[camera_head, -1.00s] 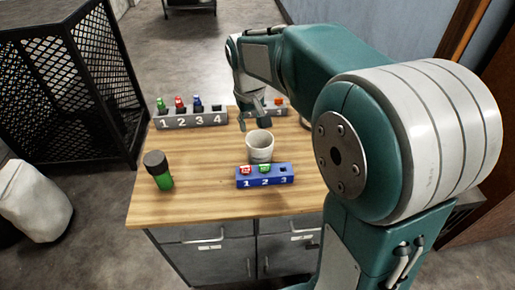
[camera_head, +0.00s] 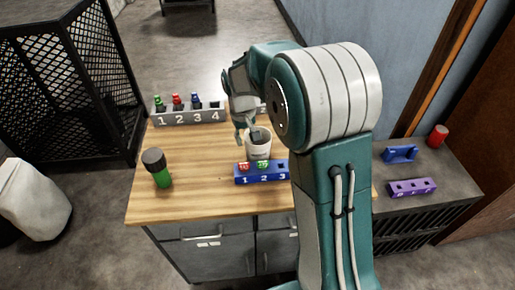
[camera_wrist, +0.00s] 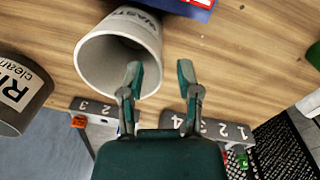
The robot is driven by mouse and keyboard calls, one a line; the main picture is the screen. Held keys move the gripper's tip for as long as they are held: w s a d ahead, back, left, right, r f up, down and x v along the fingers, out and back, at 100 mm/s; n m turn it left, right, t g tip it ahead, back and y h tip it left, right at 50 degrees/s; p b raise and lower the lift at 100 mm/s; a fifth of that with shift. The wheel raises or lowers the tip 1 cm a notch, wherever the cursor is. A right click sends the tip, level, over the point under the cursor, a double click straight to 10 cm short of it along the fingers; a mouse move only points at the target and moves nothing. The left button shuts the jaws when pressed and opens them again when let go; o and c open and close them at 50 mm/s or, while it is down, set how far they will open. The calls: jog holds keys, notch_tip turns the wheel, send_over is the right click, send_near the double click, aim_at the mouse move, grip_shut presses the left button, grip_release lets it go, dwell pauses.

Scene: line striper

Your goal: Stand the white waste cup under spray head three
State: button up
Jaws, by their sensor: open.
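The white waste cup (camera_head: 258,150) stands upright on the wooden table, just behind a blue holder (camera_head: 262,179) numbered 1 to 3. In the wrist view the cup (camera_wrist: 95,62) shows its open mouth and part of its lettering. My gripper (camera_head: 247,131) is open and empty at the cup's back left rim. In the wrist view one finger of my gripper (camera_wrist: 159,71) overlaps the cup's mouth and the other is outside it; contact cannot be told. The blue holder has a red piece at 1, a green one at 2 and an empty slot 3. No part is clearly marked as a spray head.
A grey rack (camera_head: 188,118) numbered 1 to 4 stands at the back left, slot 4 empty. A second grey rack (camera_wrist: 95,108) with an orange piece and a dark labelled container (camera_wrist: 20,93) show in the wrist view.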

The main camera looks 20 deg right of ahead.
aim_at(246, 146)
notch_tip(246, 146, down, 3)
jog(key=shift+w+f, duration=0.1)
jog(key=shift+f, duration=0.1)
grip_shut()
jog(key=shift+r, duration=0.15)
jog(key=shift+r, duration=0.25)
notch_tip(246, 146, up, 2)
jog(key=shift+r, duration=0.1)
jog(key=s+r, duration=1)
jog(key=s, duration=0.4)
